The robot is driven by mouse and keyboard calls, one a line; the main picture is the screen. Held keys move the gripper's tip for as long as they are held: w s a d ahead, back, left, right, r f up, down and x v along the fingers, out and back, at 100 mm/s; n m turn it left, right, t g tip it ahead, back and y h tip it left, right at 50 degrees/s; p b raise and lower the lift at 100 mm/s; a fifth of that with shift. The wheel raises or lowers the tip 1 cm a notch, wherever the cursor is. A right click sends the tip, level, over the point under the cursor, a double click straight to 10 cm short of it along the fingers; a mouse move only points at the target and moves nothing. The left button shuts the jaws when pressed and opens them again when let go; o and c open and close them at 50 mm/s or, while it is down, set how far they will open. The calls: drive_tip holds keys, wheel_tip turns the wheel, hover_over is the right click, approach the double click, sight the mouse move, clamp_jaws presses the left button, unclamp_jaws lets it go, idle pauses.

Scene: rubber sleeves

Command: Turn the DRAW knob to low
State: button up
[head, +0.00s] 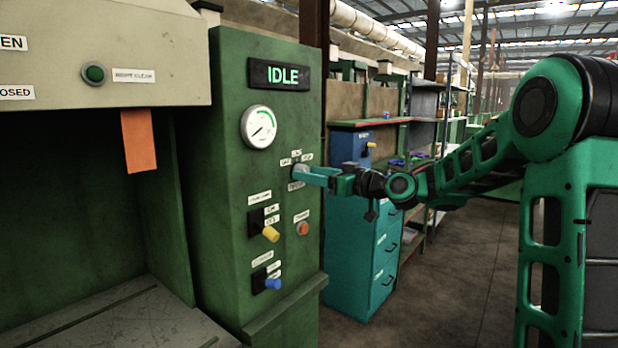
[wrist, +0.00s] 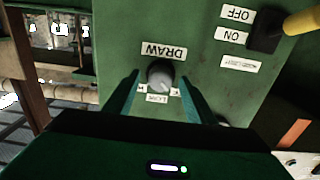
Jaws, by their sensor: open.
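The DRAW knob (wrist: 160,73) is a round grey knob on the green machine panel, below its DRAW label (wrist: 164,51) in the upside-down wrist view. Small position labels (wrist: 157,99) lie on its other side, partly covered and hard to read. Its pointer direction is not clear. My gripper (wrist: 158,76) is open, with one teal finger on each side of the knob. I cannot tell whether the fingers touch it. In the head view my gripper (head: 308,174) is at the panel and mostly hides the knob.
A gauge (head: 259,128) and an IDLE display (head: 279,75) are above. A teal cabinet (head: 362,255) stands behind my forearm.

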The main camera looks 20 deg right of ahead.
drive_tip(key=shift+w+a, duration=0.35)
drive_tip(key=shift+w, duration=0.1)
drive_tip(key=c, duration=1)
drive_tip(key=shift+d, duration=0.1)
drive_tip(key=shift+c, duration=0.2)
